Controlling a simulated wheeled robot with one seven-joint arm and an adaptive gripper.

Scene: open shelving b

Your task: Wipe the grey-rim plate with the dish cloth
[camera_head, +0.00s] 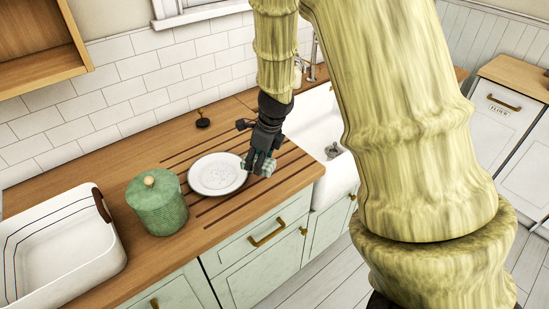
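The grey-rim plate (217,174) lies flat on the wooden counter, with small speckled marks on its white middle. My gripper (260,163) is at the plate's right side, pointing down. It is closed around a bunched green-and-white cloth (264,168), which looks like the dish cloth. The cloth is just right of the plate's rim, and I cannot tell whether it touches the plate or counter. The fingers partly hide the cloth.
A white bin (62,250) is farther left. A small black item (203,121) is near the tiled wall. The white sink (325,140) is to the right. The counter's front edge is close.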

